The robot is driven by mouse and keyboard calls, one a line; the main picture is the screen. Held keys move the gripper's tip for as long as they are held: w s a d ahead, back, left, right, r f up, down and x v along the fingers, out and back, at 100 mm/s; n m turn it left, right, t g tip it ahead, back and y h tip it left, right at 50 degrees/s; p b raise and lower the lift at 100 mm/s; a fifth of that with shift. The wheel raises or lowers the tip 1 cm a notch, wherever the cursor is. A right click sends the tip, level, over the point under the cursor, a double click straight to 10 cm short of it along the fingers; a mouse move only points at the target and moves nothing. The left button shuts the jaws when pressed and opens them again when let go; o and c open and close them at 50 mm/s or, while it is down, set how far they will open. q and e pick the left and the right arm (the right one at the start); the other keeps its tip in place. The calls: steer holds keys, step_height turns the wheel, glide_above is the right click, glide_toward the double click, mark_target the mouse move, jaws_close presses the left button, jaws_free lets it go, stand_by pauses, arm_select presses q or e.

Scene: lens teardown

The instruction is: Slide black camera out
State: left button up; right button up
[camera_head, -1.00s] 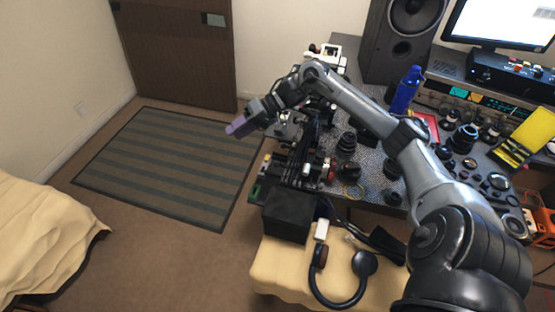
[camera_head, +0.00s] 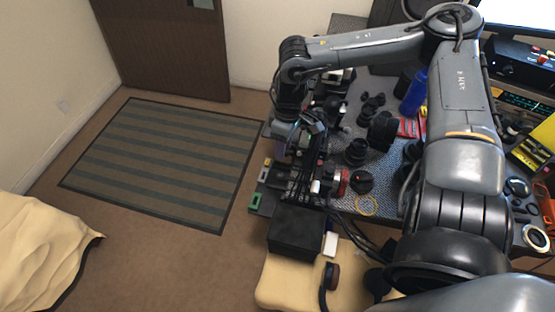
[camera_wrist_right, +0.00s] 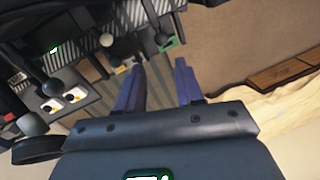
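My right gripper (camera_head: 281,150) points down at the left edge of the cluttered desk. In the right wrist view its two purple fingers (camera_wrist_right: 159,70) are spread apart with nothing between them. A dark camera-like body (camera_head: 333,106) lies on the desk to the right of my gripper, partly hidden among other parts; I cannot be sure it is the black camera. Black levers and rods (camera_head: 307,170) stand close beside my gripper. My left gripper is not in view.
A black box (camera_head: 295,228) stands at the desk's near corner. Black lenses (camera_head: 356,152) and a blue bottle (camera_head: 414,93) stand farther right. A striped rug (camera_head: 165,160) covers clear floor to the left. Cables hang by a beige seat (camera_head: 275,285).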

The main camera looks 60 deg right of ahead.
mark_target(280, 173)
steer(key=f+b, duration=0.1)
steer(key=f, duration=0.2)
steer(key=a+f+b, duration=0.1)
steer(key=f, duration=0.1)
steer(key=f+b, duration=0.1)
steer(key=f, duration=0.2)
steer(key=shift+s+a+f+b, duration=0.2)
steer(key=shift+a+f+b, duration=0.1)
steer(key=shift+a+f, duration=0.25)
steer(key=shift+f, duration=0.4)
steer(key=shift+f+b, duration=0.2)
steer(key=shift+b, duration=0.1)
jaws_close()
steer(key=shift+w, duration=0.1)
